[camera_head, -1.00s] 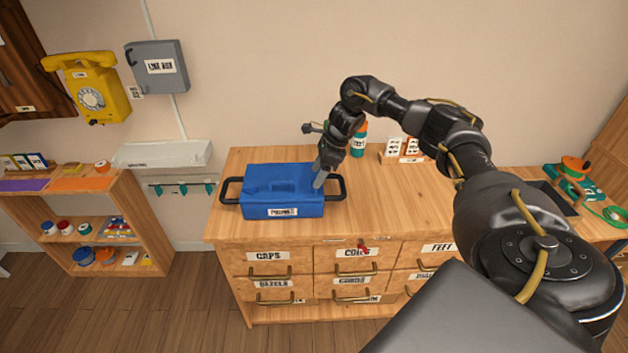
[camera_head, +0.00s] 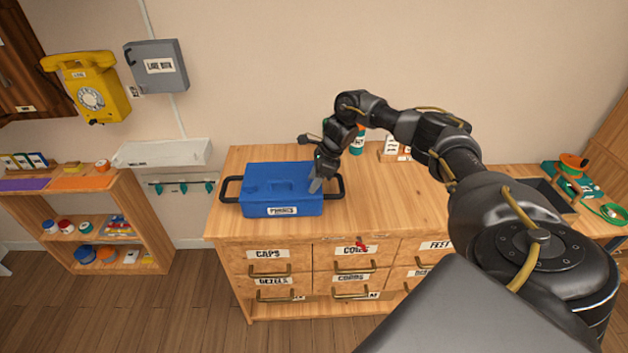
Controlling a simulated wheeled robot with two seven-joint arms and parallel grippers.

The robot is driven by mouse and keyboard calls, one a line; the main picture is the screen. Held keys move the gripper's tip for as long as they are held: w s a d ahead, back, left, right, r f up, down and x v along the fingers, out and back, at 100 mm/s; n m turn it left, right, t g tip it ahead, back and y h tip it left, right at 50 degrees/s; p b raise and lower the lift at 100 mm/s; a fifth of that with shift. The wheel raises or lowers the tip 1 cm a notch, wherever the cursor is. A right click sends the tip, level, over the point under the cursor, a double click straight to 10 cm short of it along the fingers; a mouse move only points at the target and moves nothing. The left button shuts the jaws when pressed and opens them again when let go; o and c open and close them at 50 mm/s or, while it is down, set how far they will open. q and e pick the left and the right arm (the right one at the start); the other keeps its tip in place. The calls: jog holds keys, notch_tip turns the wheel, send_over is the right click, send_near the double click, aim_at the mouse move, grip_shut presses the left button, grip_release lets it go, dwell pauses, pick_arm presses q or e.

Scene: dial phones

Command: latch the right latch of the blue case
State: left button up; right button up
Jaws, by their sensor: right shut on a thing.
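The blue case (camera_head: 282,190) stands on the wooden drawer cabinet's top, near its left end. Its lid looks down, and it has a dark handle at each side and a white label on its front. My right gripper (camera_head: 316,184) is at the case's right end, beside the right handle, with its fingers pointing down. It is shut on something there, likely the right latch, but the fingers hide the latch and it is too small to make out. My left gripper is not in view.
The cabinet top (camera_head: 400,205) is clear right of the case. Behind my right arm stand a teal bottle (camera_head: 357,143) and a small white-labelled rack (camera_head: 390,150). A yellow phone (camera_head: 92,92) and a grey box (camera_head: 156,66) hang on the wall.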

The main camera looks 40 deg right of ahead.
jog(key=shift+m, duration=0.3)
jog(key=m+t+h, duration=0.1)
jog(key=m, duration=0.2)
jog(key=shift+a+r+m+p, duration=0.1)
jog(key=shift+a+m+p, duration=0.05)
jog(key=shift+m+p, duration=0.25)
jog(key=m+h+p, duration=0.1)
jog(key=m, duration=0.1)
jog(key=m+t, duration=0.1)
jog(key=m, duration=0.1)
jog(key=shift+s+a+m+h+p, duration=0.1)
jog(key=shift+a+m+h+p, duration=0.05)
jog(key=shift+m+h+p, duration=0.2)
jog(key=m+h+p, duration=0.2)
jog(key=m+p, duration=0.1)
jog(key=m, duration=0.1)
jog(key=shift+a+r, duration=0.15)
jog(key=m+h+p, duration=0.1)
jog(key=m+p, duration=0.1)
jog(key=m, duration=0.1)
jog(key=shift+g+p, duration=0.3)
jog(key=shift+m+h+p, duration=0.35)
jog(key=shift+m+p, duration=0.25)
jog(key=shift+m, duration=0.35)
jog(key=shift+f, duration=0.25)
